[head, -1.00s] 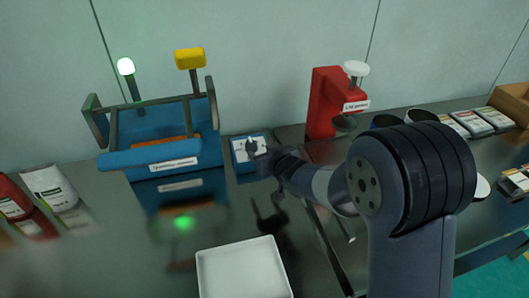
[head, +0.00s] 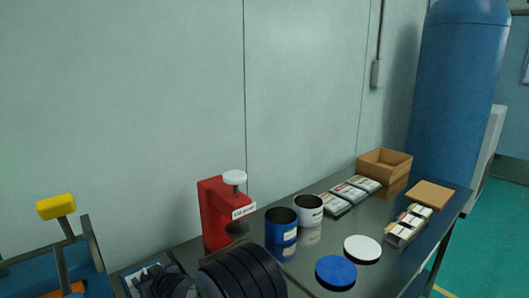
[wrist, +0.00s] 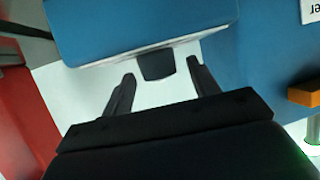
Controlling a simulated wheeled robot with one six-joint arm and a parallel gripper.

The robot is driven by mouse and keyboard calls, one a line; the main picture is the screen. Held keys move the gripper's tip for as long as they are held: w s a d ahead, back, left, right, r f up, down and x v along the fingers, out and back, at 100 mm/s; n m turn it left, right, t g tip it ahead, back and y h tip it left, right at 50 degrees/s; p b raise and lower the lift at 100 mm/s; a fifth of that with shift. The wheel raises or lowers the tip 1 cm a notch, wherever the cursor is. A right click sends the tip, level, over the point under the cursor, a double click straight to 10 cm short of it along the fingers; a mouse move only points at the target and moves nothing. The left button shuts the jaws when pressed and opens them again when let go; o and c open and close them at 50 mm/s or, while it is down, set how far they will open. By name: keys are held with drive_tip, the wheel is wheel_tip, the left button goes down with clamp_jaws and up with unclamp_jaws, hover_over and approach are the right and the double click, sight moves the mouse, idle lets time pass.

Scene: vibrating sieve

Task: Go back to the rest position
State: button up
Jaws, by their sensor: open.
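My gripper (wrist: 160,82) is open in the wrist view. In the head view my dark arm fills the bottom edge, and the gripper itself is hard to make out there. The blue sieve machine (head: 45,272) shows only in part at the lower left, with a yellow knob (head: 56,207) on top.
A red press (head: 215,215) stands close behind my arm. To the right are a blue cup (head: 281,233), a white cup (head: 308,208), a blue lid (head: 336,271), a white lid (head: 362,248), packets and a cardboard box (head: 384,165). A blue tank (head: 455,90) stands beyond the table.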

drive_tip(key=shift+p+x, duration=0.3)
drive_tip(key=shift+x, duration=0.55)
drive_tip(key=shift+b, duration=0.35)
drive_tip(key=b+v, duration=0.1)
drive_tip(key=v, duration=1)
drive_tip(key=p+x, duration=0.1)
drive_tip(key=x, duration=1)
drive_tip(key=shift+w+a+p, duration=0.1)
drive_tip(key=shift+p, duration=0.2)
drive_tip(key=shift+r+p, duration=0.25)
drive_tip(key=shift+p, duration=0.9)
drive_tip(key=shift+n+y+p, duration=0.3)
drive_tip(key=shift+p, duration=0.1)
drive_tip(key=n+g+p, duration=0.1)
drive_tip(key=p, duration=0.4)
drive_tip(key=shift+g+y, duration=0.3)
